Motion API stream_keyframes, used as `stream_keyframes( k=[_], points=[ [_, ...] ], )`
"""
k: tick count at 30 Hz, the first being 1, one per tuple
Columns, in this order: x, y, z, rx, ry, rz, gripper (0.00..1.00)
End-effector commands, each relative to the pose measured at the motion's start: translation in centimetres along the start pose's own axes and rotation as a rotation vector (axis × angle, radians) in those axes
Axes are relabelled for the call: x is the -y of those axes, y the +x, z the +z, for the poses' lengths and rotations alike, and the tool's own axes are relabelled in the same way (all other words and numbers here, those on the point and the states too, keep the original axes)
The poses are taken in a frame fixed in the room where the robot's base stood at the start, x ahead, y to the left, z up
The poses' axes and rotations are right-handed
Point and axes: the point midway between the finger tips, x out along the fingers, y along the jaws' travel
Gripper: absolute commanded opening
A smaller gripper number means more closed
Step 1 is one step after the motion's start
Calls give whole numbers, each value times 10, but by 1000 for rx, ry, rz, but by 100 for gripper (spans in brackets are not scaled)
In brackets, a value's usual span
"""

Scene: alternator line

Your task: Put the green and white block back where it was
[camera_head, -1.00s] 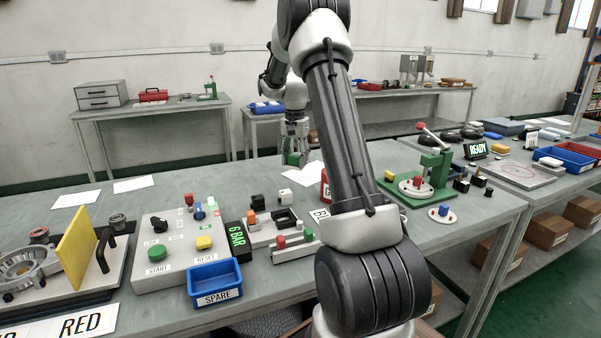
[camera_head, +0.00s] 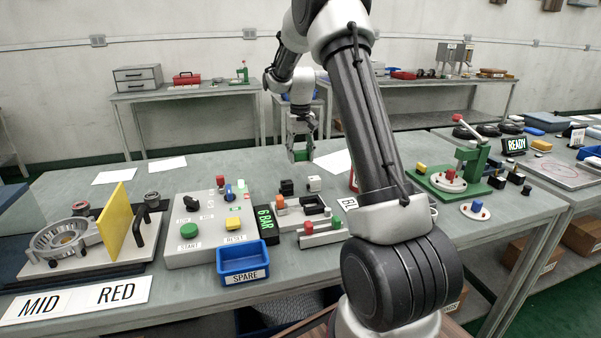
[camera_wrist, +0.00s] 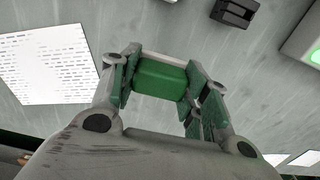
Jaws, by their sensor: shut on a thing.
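My gripper (camera_head: 300,150) is shut on the green and white block (camera_head: 304,156). In the wrist view the block (camera_wrist: 160,78) shows a green face with a thin pale edge, held between the two fingertips (camera_wrist: 158,85). In the head view the gripper hangs over the back part of the table (camera_head: 215,175), behind the small blocks and the control panel. The gap between the block and the table top cannot be told exactly.
White sheets (camera_head: 167,162) lie on the table. Black (camera_head: 286,187) and white (camera_head: 314,183) blocks stand in front of the gripper. A control panel (camera_head: 188,258), blue SPARE bin (camera_head: 263,277) and 6 BAR display (camera_head: 265,222) are nearer. A green press (camera_head: 470,160) stands right.

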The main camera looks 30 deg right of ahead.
Motion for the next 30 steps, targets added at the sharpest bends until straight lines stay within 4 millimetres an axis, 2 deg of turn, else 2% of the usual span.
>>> stream_keyframes(
  k=[1, 8, 13, 24, 25, 28, 30],
  points=[
    [0, 9, 0, 2, 1, 0, 23],
    [0, 30, 0, 1, 2, 0, 23],
    [0, 54, 0, 1, 3, 0, 23],
    [0, 60, 0, 0, 3, 0, 23],
    [0, 60, 0, -1, 3, 0, 49],
    [0, 60, 0, -1, 4, 0, 67],
    [0, 59, 0, -1, 4, 0, 67]
  ],
)
